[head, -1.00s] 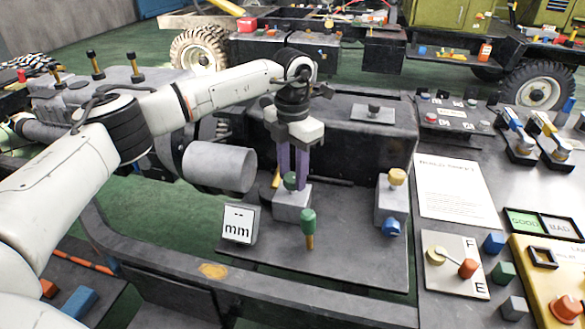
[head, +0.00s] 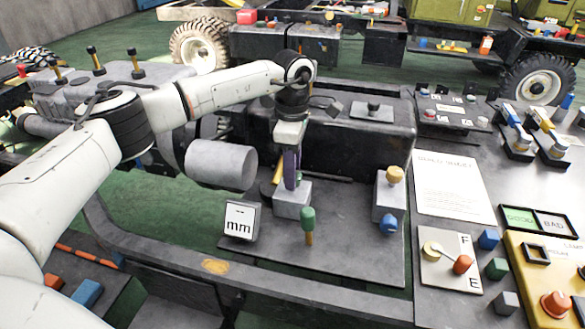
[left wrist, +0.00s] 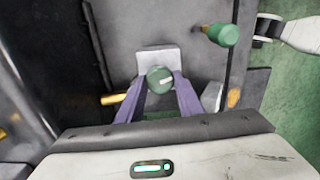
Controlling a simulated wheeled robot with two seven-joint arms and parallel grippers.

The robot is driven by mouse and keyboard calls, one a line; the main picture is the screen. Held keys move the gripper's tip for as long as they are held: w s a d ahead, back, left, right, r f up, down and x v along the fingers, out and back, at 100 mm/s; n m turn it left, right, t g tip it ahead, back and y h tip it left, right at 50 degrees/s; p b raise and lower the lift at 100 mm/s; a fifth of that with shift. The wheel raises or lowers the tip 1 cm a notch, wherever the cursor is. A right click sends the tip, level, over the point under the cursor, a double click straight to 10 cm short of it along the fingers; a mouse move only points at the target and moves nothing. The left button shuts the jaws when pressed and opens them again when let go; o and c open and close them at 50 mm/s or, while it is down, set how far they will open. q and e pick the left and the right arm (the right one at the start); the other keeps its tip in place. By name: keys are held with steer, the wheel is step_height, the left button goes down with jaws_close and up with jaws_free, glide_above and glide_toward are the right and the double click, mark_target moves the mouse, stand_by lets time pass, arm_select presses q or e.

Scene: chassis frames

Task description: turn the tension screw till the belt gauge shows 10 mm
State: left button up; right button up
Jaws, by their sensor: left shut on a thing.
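My left gripper (head: 291,180) points down over a grey block (head: 292,205) on the dark plate. In the left wrist view its purple fingers (left wrist: 158,92) are shut on a round dark green knob with a pale mark (left wrist: 160,79), on top of that block. In the head view the fingers mostly hide this knob. The small gauge display (head: 240,221) stands left of the block and reads "mm" with only dashes above, no number that I can make out. My right gripper is not in view.
A grey block with a yellow knob and a blue knob (head: 389,226) stands to the right. A printed sheet (head: 450,187) lies farther right. The plate between the blocks is clear.

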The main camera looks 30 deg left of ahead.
arm_select(q)
steer(key=m, duration=0.4)
steer(key=shift+w+r+m, duration=0.1)
steer(key=shift+r+m, duration=0.05)
steer(key=shift+m, duration=0.15)
steer(key=m, duration=0.4)
steer(key=shift+m, duration=0.3)
steer(key=o, duration=1.1)
steer(key=shift+c, duration=0.2)
